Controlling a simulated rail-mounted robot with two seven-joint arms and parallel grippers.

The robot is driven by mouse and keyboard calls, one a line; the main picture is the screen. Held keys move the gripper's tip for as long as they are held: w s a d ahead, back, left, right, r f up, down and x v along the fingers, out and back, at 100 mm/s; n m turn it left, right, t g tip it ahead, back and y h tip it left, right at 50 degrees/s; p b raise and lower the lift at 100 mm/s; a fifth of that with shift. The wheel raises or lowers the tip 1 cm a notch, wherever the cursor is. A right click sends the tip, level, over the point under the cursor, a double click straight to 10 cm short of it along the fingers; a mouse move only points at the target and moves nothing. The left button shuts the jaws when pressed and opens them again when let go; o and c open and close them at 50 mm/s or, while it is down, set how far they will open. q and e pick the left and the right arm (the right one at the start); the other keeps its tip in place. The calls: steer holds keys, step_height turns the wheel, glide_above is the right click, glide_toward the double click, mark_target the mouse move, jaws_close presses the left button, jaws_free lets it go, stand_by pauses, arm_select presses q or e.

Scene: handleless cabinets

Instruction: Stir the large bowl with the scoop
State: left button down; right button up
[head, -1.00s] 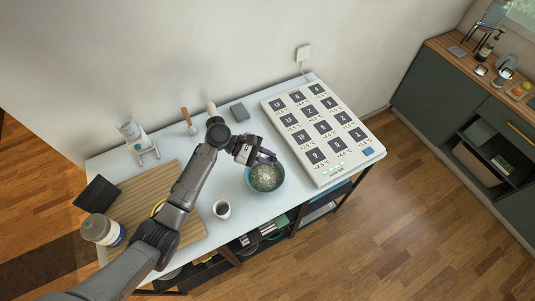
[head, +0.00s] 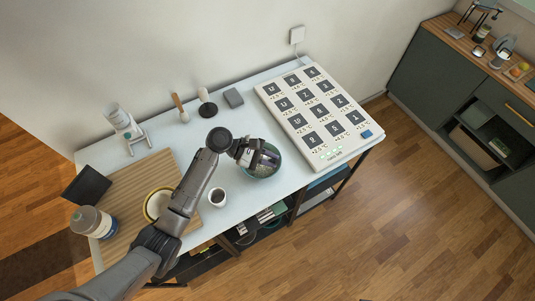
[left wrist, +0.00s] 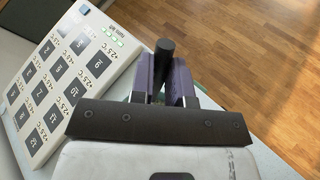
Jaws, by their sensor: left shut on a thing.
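The large bowl (head: 264,175), teal with pale contents, stands on the white table just left of the panel with numbered squares. My left gripper (head: 266,158) is over the bowl and covers much of its inside. In the left wrist view my left gripper (left wrist: 165,88) is shut on a dark, round handle, which I take to be the scoop (left wrist: 164,50). The scoop's head is hidden, so I cannot tell how deep it sits in the bowl. My right gripper is not in view.
The numbered panel (head: 316,119) lies close right of the bowl. A dark-filled cup (head: 218,197) stands left of it. A wooden board (head: 130,200) carries a yellow-rimmed bowl (head: 157,204). A grey block (head: 233,98) and a wooden-handled tool (head: 179,107) are at the back.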

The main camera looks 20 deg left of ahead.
mark_target(263, 158)
arm_select(q)
steer(key=shift+w+a+f+b, duration=0.55)
steer(key=shift+f+b, duration=0.3)
steer(key=shift+f, duration=0.3)
steer(key=shift+w+a+f+b, duration=0.55)
steer(key=shift+f+b, duration=0.3)
steer(key=shift+f, duration=0.3)
steer(key=shift+w+a+f+b, duration=0.55)
steer(key=shift+f+b, duration=0.3)
steer(key=shift+f, duration=0.3)
steer(key=shift+s, duration=0.1)
